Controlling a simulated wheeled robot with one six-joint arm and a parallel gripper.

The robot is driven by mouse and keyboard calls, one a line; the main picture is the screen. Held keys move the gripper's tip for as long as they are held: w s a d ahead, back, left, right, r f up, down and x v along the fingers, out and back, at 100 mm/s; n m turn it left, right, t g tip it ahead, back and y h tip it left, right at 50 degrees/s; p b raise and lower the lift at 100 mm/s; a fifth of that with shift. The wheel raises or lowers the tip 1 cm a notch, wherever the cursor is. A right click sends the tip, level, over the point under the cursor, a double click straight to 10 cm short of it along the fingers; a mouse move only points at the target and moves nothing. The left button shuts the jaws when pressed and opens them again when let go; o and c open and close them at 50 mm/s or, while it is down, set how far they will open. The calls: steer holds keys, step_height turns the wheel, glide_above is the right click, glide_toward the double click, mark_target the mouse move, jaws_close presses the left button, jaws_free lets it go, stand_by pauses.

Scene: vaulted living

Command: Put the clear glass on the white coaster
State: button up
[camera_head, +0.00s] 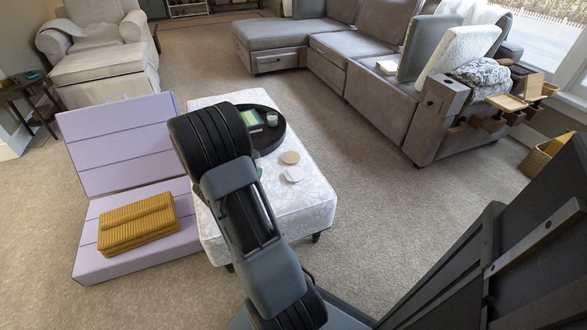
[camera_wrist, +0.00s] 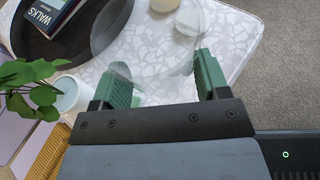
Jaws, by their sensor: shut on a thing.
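My gripper (camera_wrist: 160,76) has green fingers on both sides of the clear glass (camera_wrist: 148,42) in the wrist view and is shut on it. The glass is see-through, and its round outline reaches over the patterned ottoman top. The white coaster (camera_wrist: 190,20) lies just beyond and to the right of the glass in that view. In the head view the white coaster (camera_head: 294,174) lies on the ottoman, right of my arm. My arm hides most of my gripper and the glass there. I cannot tell the height of the glass above the ottoman.
A beige coaster (camera_head: 290,157) lies right behind the white one. A dark round tray (camera_head: 276,134) with books and a candle (camera_head: 272,118) stands farther back on the white ottoman (camera_head: 312,203). A white pot (camera_wrist: 70,93) with a green plant (camera_wrist: 28,85) is close left of my gripper.

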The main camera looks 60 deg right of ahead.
steer(key=s+d+r+m+g+p, duration=0.1)
steer(key=s+d+m+g, duration=0.3)
steer(key=s+d, duration=0.2)
steer(key=b, duration=0.4)
glide_above(291, 176)
steer(key=shift+f, duration=4.5)
steer(key=shift+d+f+b, duration=0.15)
steer(key=shift+f+b, duration=0.35)
steer(key=shift+f, duration=1.2)
steer(key=shift+f+b, duration=0.25)
steer(key=shift+b, duration=0.1)
steer(key=o, duration=1)
steer(key=shift+r, duration=0.1)
steer(key=shift+o, duration=0.2)
